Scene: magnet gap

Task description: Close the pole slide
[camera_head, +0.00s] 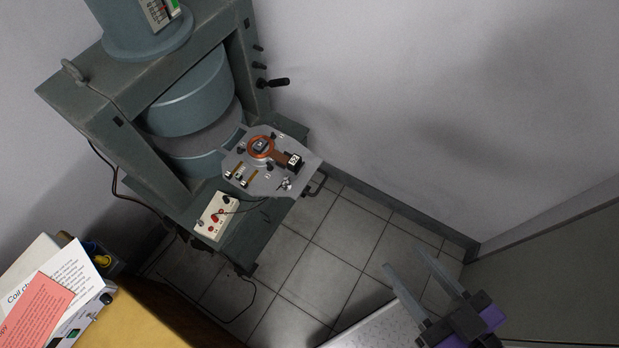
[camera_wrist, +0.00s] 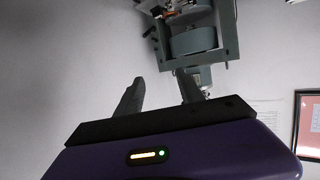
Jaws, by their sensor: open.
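The pole slide (camera_head: 290,184) is a grey plate pulled out in front of the green magnet frame (camera_head: 226,75), below and right of its round poles (camera_head: 188,95). It carries a copper coil (camera_head: 262,146) and small parts. A dark bar handle (camera_head: 317,184) shows at its front right edge. My gripper (camera_head: 411,265) is at the lower right in the head view, open and empty, well apart from the slide. In the wrist view the open fingers (camera_wrist: 160,96) point toward the magnet (camera_wrist: 193,40), which looks tilted and partly cut off.
A white box (camera_head: 217,216) with red terminals and wires sits on the magnet's front ledge. A yellow-topped desk (camera_head: 155,325) with papers (camera_head: 45,295) stands at the lower left. Tiled floor (camera_head: 345,240) lies open between magnet and gripper. A wall (camera_head: 420,110) stands behind.

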